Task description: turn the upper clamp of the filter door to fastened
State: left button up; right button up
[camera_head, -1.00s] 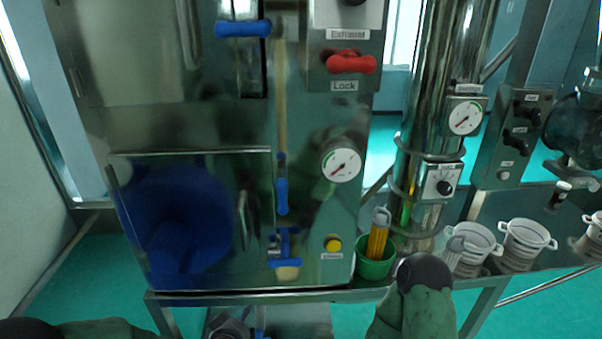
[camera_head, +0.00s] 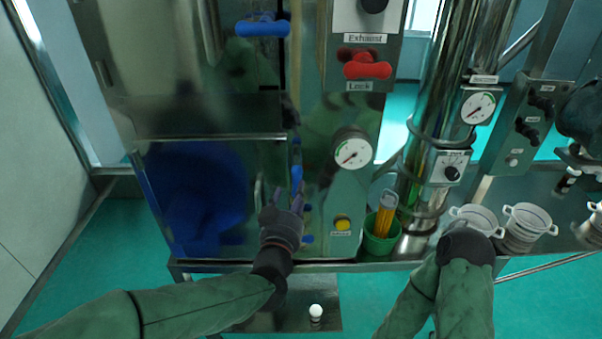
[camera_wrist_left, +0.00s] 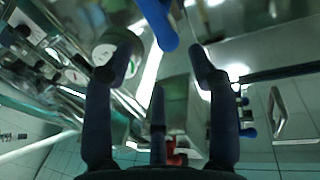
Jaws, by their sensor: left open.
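The filter door (camera_head: 215,150) is the lower steel door with a dark blue round area on it. Its upper clamp has a blue handle (camera_head: 297,173), standing roughly upright beside the door's right edge. My left gripper (camera_head: 284,197) is open at this handle, partly covering it and the lower clamp (camera_head: 308,239). In the left wrist view a blue handle (camera_wrist_left: 159,25) lies just beyond the spread fingertips of my left gripper (camera_wrist_left: 163,58). Contact cannot be told. My right arm is at the lower right with its elbow raised; its gripper is out of view.
Another blue handle (camera_head: 263,28) and a red handle (camera_head: 367,69) sit above. A pressure gauge (camera_head: 352,149) and yellow button (camera_head: 342,222) are right of the clamps. A green cup (camera_head: 379,238) with yellow items and white pots (camera_head: 527,222) stand on the bench to the right.

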aim_at(299, 177)
pick_arm(q)
jog(key=w, duration=0.3)
jog(key=w+d, duration=0.1)
jog(key=w, duration=0.1)
jog(key=w+p, duration=0.1)
jog(key=w, duration=0.2)
jog(key=shift+w+d, duration=0.3)
jog(key=shift+d, duration=0.05)
grip_shut()
